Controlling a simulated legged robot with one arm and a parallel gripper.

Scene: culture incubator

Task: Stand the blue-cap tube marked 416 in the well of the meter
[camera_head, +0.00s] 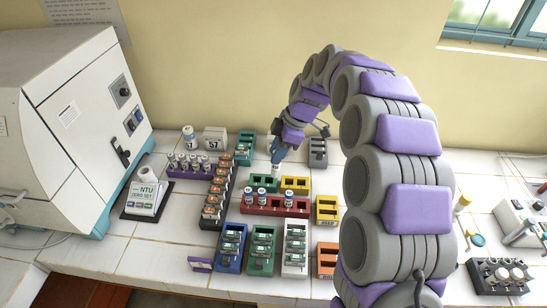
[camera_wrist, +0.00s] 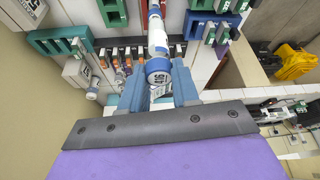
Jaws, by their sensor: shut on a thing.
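My gripper (camera_head: 277,157) is shut on a tube (camera_head: 275,169) and holds it above the rack area in the middle of the bench. In the wrist view, my gripper's blue-grey fingers (camera_wrist: 158,88) close on the tube (camera_wrist: 157,42), which has a white body, blue parts and a label that appears to read 416. The meter (camera_head: 146,200), a white unit marked NTU ZERO SET on a dark base, stands on the bench to the left of my gripper. A round white part is at its top; the inside of the well cannot be made out.
A long dark rack (camera_head: 216,190) with several vials and a purple rack (camera_head: 191,172) stand between the meter and my gripper. A red rack (camera_head: 275,208) holds capped tubes below my gripper. A large white incubator (camera_head: 60,120) stands at the left.

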